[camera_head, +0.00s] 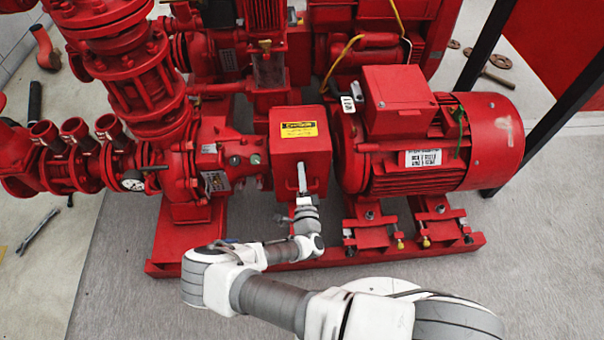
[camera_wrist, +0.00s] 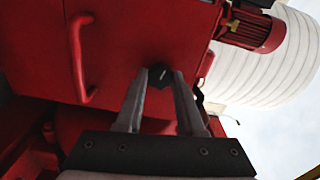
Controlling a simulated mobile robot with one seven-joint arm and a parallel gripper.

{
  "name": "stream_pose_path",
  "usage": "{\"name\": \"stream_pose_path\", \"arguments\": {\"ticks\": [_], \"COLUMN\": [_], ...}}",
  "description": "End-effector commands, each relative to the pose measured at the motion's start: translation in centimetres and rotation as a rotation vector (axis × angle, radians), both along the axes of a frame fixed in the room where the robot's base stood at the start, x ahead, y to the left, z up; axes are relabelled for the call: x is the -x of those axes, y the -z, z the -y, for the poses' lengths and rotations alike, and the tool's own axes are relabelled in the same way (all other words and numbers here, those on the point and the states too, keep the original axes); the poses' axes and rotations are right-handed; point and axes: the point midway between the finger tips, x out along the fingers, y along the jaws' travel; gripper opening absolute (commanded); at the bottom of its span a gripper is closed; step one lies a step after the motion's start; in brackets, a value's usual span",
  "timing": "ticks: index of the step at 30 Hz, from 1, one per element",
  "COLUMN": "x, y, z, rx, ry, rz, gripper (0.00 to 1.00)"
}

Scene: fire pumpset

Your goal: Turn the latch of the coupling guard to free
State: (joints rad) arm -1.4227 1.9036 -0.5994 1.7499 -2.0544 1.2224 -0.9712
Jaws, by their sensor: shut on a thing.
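The coupling guard (camera_head: 314,152) is a red box with a yellow caution label, between the pump and the motor. In the wrist view its red face (camera_wrist: 135,35) fills the upper left, with a red bar handle (camera_wrist: 77,60). The latch (camera_wrist: 161,76) is a small dark piece on the lower part of that face. My gripper (camera_wrist: 163,72) is shut on the latch, one finger on each side. In the head view my gripper (camera_head: 302,178) is at the front of the guard and the latch is hidden. I cannot tell which way the latch is turned.
The red motor (camera_head: 480,140) stands right of the guard, and the red pump (camera_head: 210,165) with its pipes stands left. The red base frame (camera_head: 240,262) runs below. Loose tools, such as a wrench (camera_head: 38,230), lie on the floor.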

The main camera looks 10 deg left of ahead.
Motion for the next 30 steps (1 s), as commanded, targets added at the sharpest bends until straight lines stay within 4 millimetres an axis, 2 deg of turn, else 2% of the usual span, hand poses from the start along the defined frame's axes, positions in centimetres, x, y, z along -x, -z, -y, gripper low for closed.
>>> {"name": "stream_pose_path", "arguments": {"ticks": [12,30], "x": [-0.05,-0.07], "y": [0.01,-0.01], "z": [-0.04,-0.01], "rx": [0.232,0.285], "ry": [0.0,0.0], "rz": [0.062,0.076], "gripper": [0.0,0.0]}}
